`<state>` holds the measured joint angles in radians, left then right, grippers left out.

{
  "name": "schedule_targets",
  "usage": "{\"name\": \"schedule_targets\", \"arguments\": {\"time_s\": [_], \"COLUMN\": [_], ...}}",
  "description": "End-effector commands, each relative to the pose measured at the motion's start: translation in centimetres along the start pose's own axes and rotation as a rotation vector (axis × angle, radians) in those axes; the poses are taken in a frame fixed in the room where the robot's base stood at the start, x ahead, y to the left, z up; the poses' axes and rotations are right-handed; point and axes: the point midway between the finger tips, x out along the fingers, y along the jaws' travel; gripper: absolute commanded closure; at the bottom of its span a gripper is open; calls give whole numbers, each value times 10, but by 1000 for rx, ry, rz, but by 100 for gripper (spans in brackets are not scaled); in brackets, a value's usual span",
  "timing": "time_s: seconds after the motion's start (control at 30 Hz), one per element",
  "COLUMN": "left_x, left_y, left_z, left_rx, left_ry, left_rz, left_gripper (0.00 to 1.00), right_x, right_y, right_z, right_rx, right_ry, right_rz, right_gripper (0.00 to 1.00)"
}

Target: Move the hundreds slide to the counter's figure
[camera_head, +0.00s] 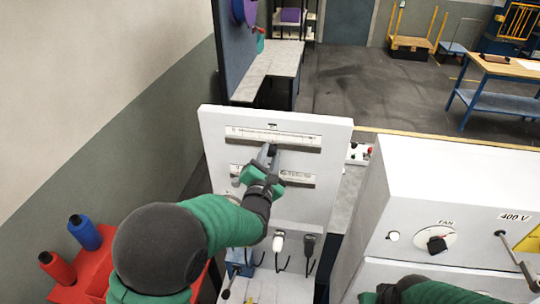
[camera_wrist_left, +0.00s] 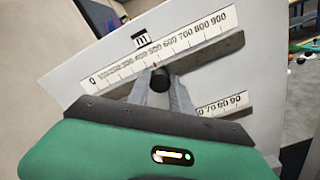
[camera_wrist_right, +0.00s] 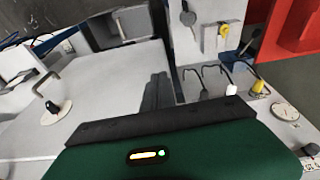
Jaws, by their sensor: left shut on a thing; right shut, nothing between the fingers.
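The hundreds scale (camera_head: 272,137) is the upper white strip on the upright white panel (camera_head: 215,125). In the left wrist view it (camera_wrist_left: 197,35) runs from 0 to 900, tilted in the picture. The black slide knob (camera_wrist_left: 160,80) sits just below the strip, about mid-scale, near the 400 to 500 marks. My left gripper (camera_wrist_left: 160,92) is shut on this knob; in the head view the gripper (camera_head: 267,157) reaches up to the upper strip. My right gripper (camera_wrist_right: 157,92) is shut and empty, over a light surface. I can make out no counter figure.
A lower scale (camera_head: 300,179) is partly hidden by my left gripper. Hooks with a white and a dark handle (camera_head: 307,241) hang below. A white cabinet with a FAN knob (camera_head: 437,243) and a crank (camera_head: 515,255) stands right. Red and blue spools (camera_head: 85,232) stand at left.

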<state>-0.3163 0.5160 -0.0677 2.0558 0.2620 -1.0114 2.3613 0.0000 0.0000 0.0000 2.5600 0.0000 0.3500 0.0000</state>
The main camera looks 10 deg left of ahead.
Motion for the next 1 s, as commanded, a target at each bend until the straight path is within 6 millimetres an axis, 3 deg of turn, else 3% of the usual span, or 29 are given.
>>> {"name": "schedule_targets", "arguments": {"time_s": [0.43, 0.7, 1.0], "left_x": [-1, -1, -2], "left_y": [-5, 2, 6], "left_z": [-5, -18, -15], "left_rx": [2, 0, 2], "left_ry": [11, 11, 13], "left_rz": [-12, -8, -12], "left_gripper": [100, 100, 100], "right_x": [1, 33, 30], "right_y": [0, 0, 0], "right_z": [0, 8, 7], "right_rx": [0, 0, 0], "right_ry": [0, 0, 0], "right_rz": [0, 0, 0], "right_gripper": [100, 100, 100]}}
